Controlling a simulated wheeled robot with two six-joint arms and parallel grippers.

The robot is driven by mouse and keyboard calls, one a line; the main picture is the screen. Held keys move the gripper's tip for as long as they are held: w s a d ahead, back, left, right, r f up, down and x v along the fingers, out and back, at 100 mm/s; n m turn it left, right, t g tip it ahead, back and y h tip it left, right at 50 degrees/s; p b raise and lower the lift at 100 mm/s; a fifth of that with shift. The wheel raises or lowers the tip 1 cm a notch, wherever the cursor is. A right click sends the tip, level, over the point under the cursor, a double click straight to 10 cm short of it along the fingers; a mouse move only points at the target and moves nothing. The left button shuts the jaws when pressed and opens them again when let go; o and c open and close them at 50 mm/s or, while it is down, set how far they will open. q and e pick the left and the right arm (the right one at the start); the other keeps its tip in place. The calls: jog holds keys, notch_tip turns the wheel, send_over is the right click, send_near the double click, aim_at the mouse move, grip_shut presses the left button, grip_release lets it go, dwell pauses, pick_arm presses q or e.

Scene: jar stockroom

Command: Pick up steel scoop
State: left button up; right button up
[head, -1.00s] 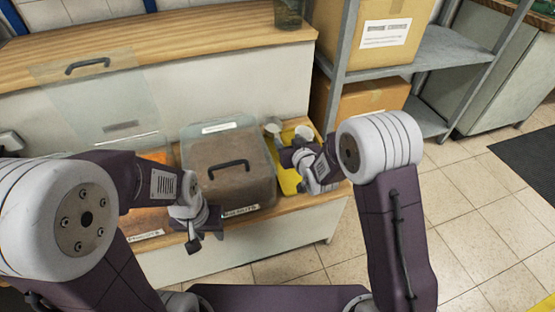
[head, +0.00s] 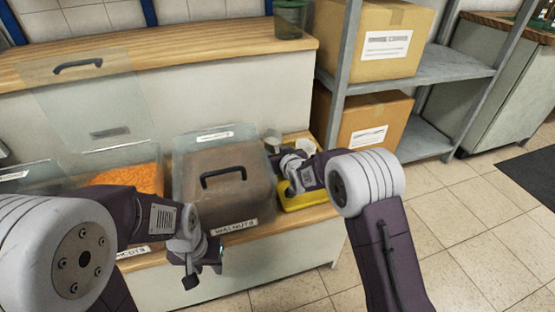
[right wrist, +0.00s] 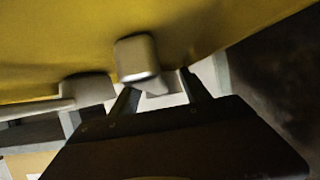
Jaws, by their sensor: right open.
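A grey steel scoop head (head: 273,145) shows at the back of the yellow tray (head: 310,200), just beyond my right gripper (head: 276,165). A paler cup-like scoop (head: 304,146) lies beside it, partly behind my right wrist. In the right wrist view, my right gripper (right wrist: 160,96) is open, with a blunt grey piece (right wrist: 137,58) just ahead of its fingertips over the yellow surface. I cannot tell which scoop this piece belongs to, or whether a finger touches it. My left gripper (head: 202,268) hangs empty in front of the counter; its jaw gap is unclear.
A clear walnut bin (head: 222,170) with a black lid handle stands directly left of the tray. An open-lidded bin of orange apricots (head: 125,180) is further left. A metal shelf (head: 455,62) with cardboard boxes stands at the right.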

aim_at(277, 148)
jog(key=shift+w+a+f, duration=0.1)
jog(key=shift+w, duration=0.2)
grip_shut()
jog(key=shift+r+p, duration=0.3)
jog(key=shift+r, duration=0.1)
notch_tip(277, 148, up, 5)
jog(key=p, duration=0.3)
jog(key=shift+f+p, duration=0.2)
jog(key=shift+p, duration=0.2)
jog(key=s+d+r+p, duration=0.5)
jog(key=d, duration=0.5)
jog(key=shift+s+d+r, duration=0.2)
jog(key=shift+r, duration=0.2)
